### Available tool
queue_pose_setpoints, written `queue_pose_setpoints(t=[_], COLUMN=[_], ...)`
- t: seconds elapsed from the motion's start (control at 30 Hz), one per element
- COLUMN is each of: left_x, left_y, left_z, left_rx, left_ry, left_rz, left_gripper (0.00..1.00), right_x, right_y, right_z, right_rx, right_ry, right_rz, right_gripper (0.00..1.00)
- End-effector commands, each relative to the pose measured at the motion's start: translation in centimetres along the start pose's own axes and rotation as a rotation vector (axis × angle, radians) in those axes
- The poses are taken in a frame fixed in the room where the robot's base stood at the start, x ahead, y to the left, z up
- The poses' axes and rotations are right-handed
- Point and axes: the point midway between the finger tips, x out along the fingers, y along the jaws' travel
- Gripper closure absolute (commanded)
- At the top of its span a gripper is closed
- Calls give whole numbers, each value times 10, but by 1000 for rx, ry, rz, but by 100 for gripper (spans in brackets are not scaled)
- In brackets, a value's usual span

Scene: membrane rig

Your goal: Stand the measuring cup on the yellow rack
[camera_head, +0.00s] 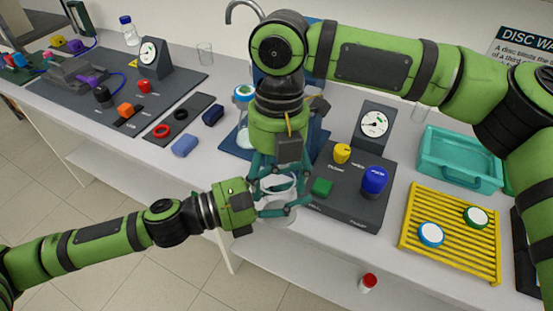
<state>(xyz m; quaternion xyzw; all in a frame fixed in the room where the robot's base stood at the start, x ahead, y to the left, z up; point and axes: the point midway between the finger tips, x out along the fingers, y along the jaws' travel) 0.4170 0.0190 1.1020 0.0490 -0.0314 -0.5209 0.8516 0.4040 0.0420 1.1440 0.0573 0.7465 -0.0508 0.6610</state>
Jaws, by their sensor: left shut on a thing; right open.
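A clear measuring cup (277,183) is at the front edge of the bench, partly hidden by both grippers. My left gripper (284,197) comes in from the left and is shut on it. My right gripper (280,172) reaches down from above with its fingers open around the cup's upper part; I cannot tell whether they touch it. I cannot tell whether the cup rests on the bench. The yellow slatted rack (452,252) lies to the right, with a blue-rimmed white disc (431,234) and a green-rimmed white disc (475,217) on it.
A dark control panel (345,205) with a blue knob (374,180) and a gauge (374,124) stands between the cup and the rack. A teal tray (455,178) is behind the rack. A glass bottle (242,138) stands behind my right gripper. A red-capped bottle (368,283) is lower down.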

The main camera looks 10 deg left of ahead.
Motion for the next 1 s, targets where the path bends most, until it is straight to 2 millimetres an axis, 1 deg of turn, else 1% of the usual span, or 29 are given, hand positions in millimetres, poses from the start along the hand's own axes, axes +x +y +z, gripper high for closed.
queue_pose_setpoints(t=[0.27, 0.3, 0.37, 0.4, 0.5, 0.53, 0.57, 0.6, 1.0], left_x=[0, 0, 0, 0, 0, 0, 0, 0, -2], left_y=[0, 0, 0, 0, 1, 1, 1, 1, 0], left_z=[0, 0, 0, 0, 0, 0, 0, 0, 0], left_rx=[0, 0, 0, 0, 0, 0, 0, 0, -1], left_ry=[0, 0, 0, 0, 0, 0, 0, 0, 1], left_rz=[0, 0, 0, 0, 1, 1, 2, 1, 1], left_gripper=[96, 96, 96, 96, 96, 36, 24, 16, 16], right_x=[1, 1, 1, 1, 1, 1, 1, 1, 1], right_y=[0, 0, 0, 0, 0, 0, 0, 0, 0], right_z=[0, 0, 0, 0, 0, 0, 0, 0, 0], right_rx=[0, 0, 0, 0, -1, -1, -1, -1, 0], right_ry=[0, 0, 0, 0, 1, 1, 1, 1, 0], right_rz=[0, 0, 0, 0, -1, 0, -1, -1, 0], right_gripper=[30, 46, 70, 73, 74, 74, 74, 74, 74])
